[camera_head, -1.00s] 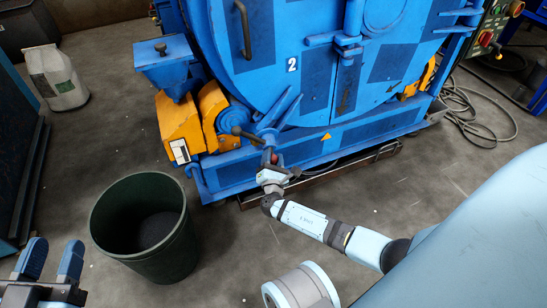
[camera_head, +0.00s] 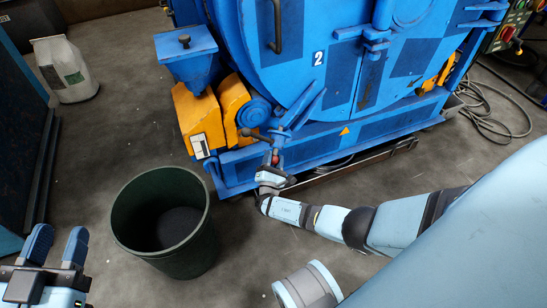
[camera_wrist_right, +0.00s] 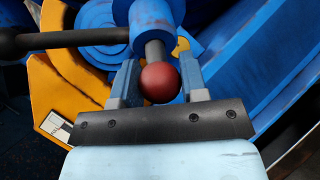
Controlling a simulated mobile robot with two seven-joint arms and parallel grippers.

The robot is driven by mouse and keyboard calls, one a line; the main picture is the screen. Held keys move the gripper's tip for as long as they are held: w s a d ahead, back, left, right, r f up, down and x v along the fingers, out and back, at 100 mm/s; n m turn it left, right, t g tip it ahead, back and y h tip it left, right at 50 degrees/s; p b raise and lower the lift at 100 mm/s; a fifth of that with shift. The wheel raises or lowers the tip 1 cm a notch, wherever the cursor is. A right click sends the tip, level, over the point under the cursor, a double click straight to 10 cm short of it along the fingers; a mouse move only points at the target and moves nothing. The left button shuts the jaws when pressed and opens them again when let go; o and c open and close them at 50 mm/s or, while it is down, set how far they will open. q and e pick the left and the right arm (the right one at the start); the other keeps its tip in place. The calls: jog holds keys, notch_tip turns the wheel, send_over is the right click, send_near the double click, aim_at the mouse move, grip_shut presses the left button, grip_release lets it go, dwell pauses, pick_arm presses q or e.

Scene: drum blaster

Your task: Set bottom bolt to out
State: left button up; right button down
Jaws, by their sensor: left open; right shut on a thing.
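The bottom bolt is low on the front of the blue drum machine (camera_head: 385,135), below the round door. Its red ball knob (camera_head: 275,160) sits at the end of a short grey stem. In the right wrist view the red knob (camera_wrist_right: 160,82) is between the fingers of my right gripper (camera_wrist_right: 160,88), which is shut on it. A blue collar (camera_wrist_right: 150,20) and a dark bar (camera_wrist_right: 70,40) join above the stem. The head view shows my right gripper (camera_head: 274,168) at the knob. My left gripper (camera_head: 54,247) is open and empty at lower left, far from the bolt.
A dark green bin (camera_head: 125,215) stands on the floor between my grippers. Yellow guards (camera_head: 200,115) and a blue hopper (camera_head: 185,60) are left of the bolt. A white sack (camera_head: 65,68) stands at the back left. Cables (camera_head: 490,110) lie at right.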

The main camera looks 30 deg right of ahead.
jog(key=shift+w+a, duration=0.1)
jog(key=shift+a, duration=0.05)
jog(key=c, duration=0.7)
grip_release()
jog(key=shift+o, duration=0.2)
pick_arm(q)
jog(key=shift+a, duration=0.1)
